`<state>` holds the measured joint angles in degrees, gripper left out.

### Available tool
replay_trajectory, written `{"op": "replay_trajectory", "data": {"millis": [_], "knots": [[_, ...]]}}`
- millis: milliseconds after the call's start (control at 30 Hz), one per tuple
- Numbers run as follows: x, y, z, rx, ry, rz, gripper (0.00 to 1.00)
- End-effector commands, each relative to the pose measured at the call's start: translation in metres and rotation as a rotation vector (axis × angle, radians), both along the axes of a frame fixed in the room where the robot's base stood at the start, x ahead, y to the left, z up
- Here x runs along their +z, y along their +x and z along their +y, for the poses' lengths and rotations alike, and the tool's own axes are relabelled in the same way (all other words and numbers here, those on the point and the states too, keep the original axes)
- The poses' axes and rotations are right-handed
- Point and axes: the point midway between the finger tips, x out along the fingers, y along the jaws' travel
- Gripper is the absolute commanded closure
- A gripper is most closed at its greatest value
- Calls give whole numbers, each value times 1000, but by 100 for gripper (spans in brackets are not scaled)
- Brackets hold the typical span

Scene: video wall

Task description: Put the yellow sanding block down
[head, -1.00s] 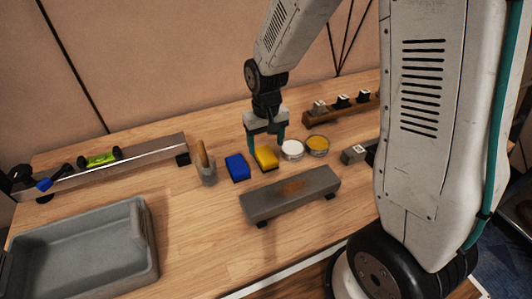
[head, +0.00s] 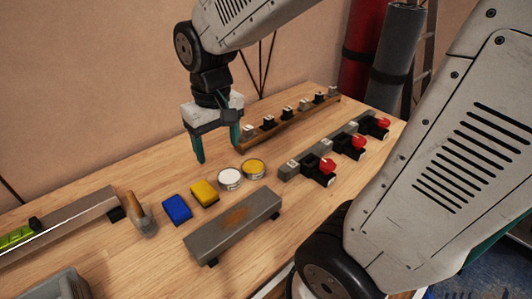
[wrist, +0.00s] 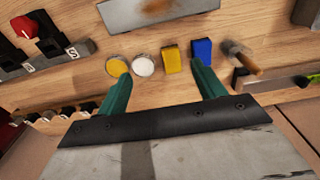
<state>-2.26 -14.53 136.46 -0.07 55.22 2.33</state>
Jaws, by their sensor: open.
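The yellow sanding block (head: 204,193) rests on the wooden bench between the blue block (head: 177,208) and the white-filled tin (head: 230,179). In the wrist view the yellow block (wrist: 172,59) lies beyond the fingertips, between them in the picture. My gripper (head: 218,153) is open and empty, raised above the bench behind the blocks. It also shows in the wrist view (wrist: 160,72) with its two green fingers wide apart. Nothing touches the yellow block that I can see.
A yellow-filled tin (head: 253,169) stands beside the white one. A grey bar with a rusty patch (head: 235,225) lies in front. A wooden rack (head: 290,120) and red-knobbed clamps (head: 327,168) are to the right.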

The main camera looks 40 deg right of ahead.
Motion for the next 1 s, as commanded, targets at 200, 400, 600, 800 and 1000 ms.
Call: {"op": "replay_trajectory", "data": {"millis": [200, 400, 600, 800, 1000], "knots": [[37, -72, -9, -1, -1, -40, 31], [48, -123, -13, -2, -3, -60, 31], [50, -143, -14, -2, -4, -65, 31], [50, -145, -14, -1, -4, -64, 31], [50, -144, -14, -1, -4, -65, 31]]}}
